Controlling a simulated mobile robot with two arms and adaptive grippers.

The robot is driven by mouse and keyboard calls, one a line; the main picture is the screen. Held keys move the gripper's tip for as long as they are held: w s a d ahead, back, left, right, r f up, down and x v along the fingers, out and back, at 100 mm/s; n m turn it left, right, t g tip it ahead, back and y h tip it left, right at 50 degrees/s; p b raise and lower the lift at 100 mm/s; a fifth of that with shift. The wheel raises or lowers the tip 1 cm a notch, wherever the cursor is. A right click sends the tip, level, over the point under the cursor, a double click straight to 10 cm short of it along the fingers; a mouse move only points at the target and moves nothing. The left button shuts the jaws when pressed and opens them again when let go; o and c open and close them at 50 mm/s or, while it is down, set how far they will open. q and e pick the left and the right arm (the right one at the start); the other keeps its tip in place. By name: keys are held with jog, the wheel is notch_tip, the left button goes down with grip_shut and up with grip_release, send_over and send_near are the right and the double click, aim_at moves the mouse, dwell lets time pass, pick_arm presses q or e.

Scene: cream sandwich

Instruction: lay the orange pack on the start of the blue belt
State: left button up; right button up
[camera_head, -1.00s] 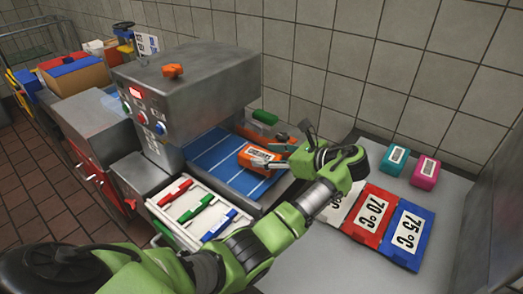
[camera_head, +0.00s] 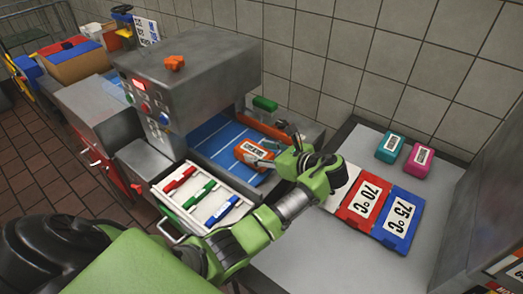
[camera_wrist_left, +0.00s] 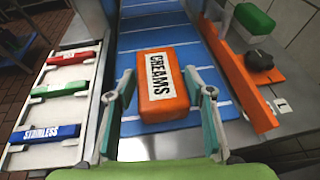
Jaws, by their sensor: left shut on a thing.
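The orange pack (camera_head: 254,153) has a white label, which reads CREAMS in the left wrist view (camera_wrist_left: 165,80). It is at the near end of the blue belt (camera_head: 210,130), which runs away under the grey machine. In the left wrist view the belt (camera_wrist_left: 150,42) continues beyond the pack. My left gripper (camera_head: 272,153) is shut on the pack, with one finger on each side in the left wrist view (camera_wrist_left: 165,95). I cannot tell whether the pack's underside touches the belt. My right gripper is not in view.
A white tray (camera_head: 170,212) with red, green and blue bars stands left of the belt. An orange rail (camera_wrist_left: 240,85) runs along the right. The grey machine (camera_head: 190,80) rises over the belt. Temperature cards and teal (camera_head: 389,148) and pink (camera_head: 420,160) packs lie on the right.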

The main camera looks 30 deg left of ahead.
pick_arm(q)
jog(key=o, duration=1.2)
jog(key=v, duration=1.2)
